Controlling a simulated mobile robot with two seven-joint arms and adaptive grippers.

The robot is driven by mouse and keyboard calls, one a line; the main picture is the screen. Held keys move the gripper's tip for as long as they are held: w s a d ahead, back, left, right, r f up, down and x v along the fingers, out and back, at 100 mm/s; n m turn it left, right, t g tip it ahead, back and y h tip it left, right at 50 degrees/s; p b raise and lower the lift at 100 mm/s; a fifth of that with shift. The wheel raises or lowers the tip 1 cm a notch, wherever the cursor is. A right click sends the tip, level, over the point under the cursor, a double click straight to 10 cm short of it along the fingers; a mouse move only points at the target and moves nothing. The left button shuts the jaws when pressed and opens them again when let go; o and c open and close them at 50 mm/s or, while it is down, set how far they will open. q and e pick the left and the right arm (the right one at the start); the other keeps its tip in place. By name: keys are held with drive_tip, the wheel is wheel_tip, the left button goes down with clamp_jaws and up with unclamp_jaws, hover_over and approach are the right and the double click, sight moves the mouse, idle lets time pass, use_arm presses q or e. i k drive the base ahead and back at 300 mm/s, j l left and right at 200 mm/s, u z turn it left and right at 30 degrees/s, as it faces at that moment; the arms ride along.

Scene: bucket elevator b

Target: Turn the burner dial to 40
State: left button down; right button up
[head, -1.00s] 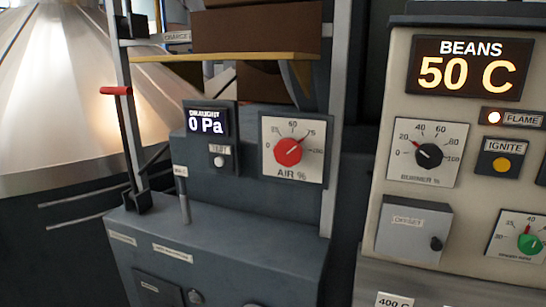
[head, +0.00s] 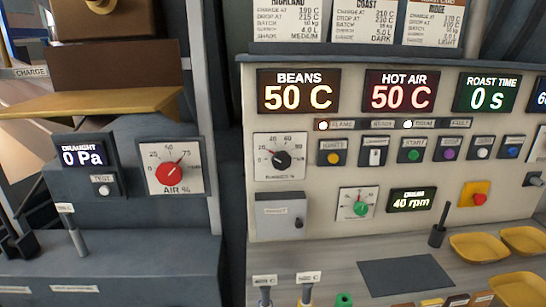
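The burner dial (head: 281,158) is a black knob on a white square plate marked in percent. It sits on the cream control panel (head: 340,165), below the BEANS display (head: 298,91), which reads 50 C. Its red pointer aims up and left, near the 20 mark, left of the 40 mark. Neither of my grippers shows in the head view, and nothing touches the dial.
A red air dial (head: 172,176) is on the left machine. Below the burner dial are a grey box (head: 282,217) and a green-knobbed dial (head: 360,209). Push buttons (head: 412,150) line the panel's right. Yellow trays (head: 478,247) stand on the ledge.

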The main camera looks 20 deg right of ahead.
sight(281, 160)
drive_tip(key=k+l+z, duration=0.15)
drive_tip(key=l, duration=0.15)
drive_tip(key=k+l+z, duration=0.15)
drive_tip(key=l, duration=0.2)
drive_tip(key=k+l+z, duration=0.15)
drive_tip(key=l, duration=0.2)
drive_tip(key=l+z, duration=0.15)
drive_tip(key=l, duration=0.2)
